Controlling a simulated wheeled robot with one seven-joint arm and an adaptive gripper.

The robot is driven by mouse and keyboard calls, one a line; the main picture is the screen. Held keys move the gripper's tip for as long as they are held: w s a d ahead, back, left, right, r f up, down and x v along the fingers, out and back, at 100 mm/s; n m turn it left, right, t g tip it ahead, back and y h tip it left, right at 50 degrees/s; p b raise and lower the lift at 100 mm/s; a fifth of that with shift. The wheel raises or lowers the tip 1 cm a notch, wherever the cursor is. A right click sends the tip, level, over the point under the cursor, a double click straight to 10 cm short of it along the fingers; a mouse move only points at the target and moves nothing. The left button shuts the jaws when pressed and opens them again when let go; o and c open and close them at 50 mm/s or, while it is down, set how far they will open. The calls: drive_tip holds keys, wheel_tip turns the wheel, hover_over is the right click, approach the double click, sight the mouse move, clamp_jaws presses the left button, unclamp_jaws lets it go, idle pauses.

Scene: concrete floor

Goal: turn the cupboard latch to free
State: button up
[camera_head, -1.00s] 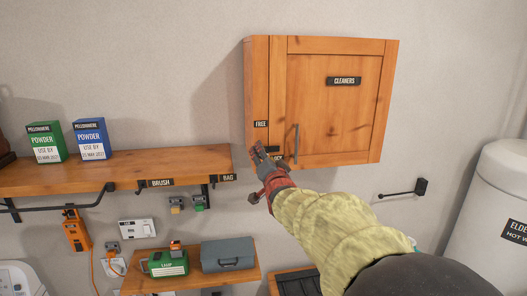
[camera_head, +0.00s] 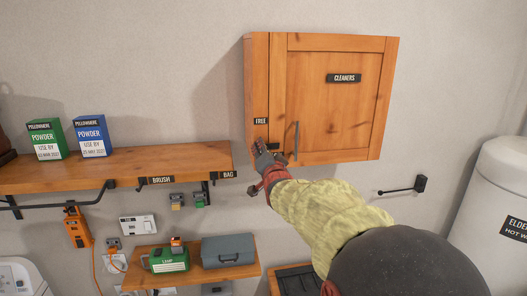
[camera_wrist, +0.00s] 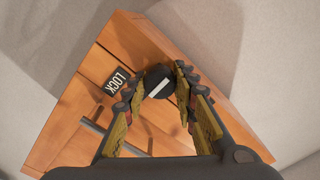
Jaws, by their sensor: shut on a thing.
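The wooden cupboard (camera_head: 335,110) hangs on the wall with a CLEANERS label and a vertical grey handle (camera_head: 297,140) on its door. A FREE label (camera_head: 261,121) is on its left side strip, above my gripper. In the wrist view the latch is a round black knob (camera_wrist: 160,81) with a white line across it, and a LOCK label (camera_wrist: 117,82) is to its left. My gripper (camera_wrist: 155,84) is shut on the latch, one finger on each side. In the head view my gripper (camera_head: 264,151) covers much of the latch area.
A wooden shelf (camera_head: 120,170) with green (camera_head: 47,139) and blue (camera_head: 92,136) powder boxes is at left. A white tank (camera_head: 497,200) stands at right. A black wall bracket (camera_head: 420,184) sticks out below the cupboard.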

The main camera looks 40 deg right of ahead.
drive_tip(key=c, duration=0.5)
drive_tip(key=shift+o, duration=0.2)
drive_tip(key=shift+f+n+b, duration=0.1)
drive_tip(key=shift+n+b, duration=0.3)
drive_tip(key=shift+b, duration=0.35)
drive_tip(key=n+b, duration=0.2)
drive_tip(key=b, duration=0.3)
drive_tip(key=shift+f+n, duration=0.15)
drive_tip(key=shift+n, duration=0.25)
drive_tip(key=n+b, duration=0.4)
drive_tip(key=b, duration=0.2)
drive_tip(key=shift+w+a, duration=0.1)
drive_tip(key=n+b, duration=0.3)
drive_tip(key=n, duration=0.2)
drive_tip(key=shift+b, duration=0.4)
drive_tip(key=n, duration=0.1)
drive_tip(key=n+b, duration=0.1)
drive_tip(key=n, duration=0.1)
drive_tip(key=n+b, duration=0.1)
drive_tip(key=n, duration=0.1)
drive_tip(key=shift+a+r, duration=0.1)
drive_tip(key=shift+r, duration=0.15)
drive_tip(key=shift+n, duration=0.3)
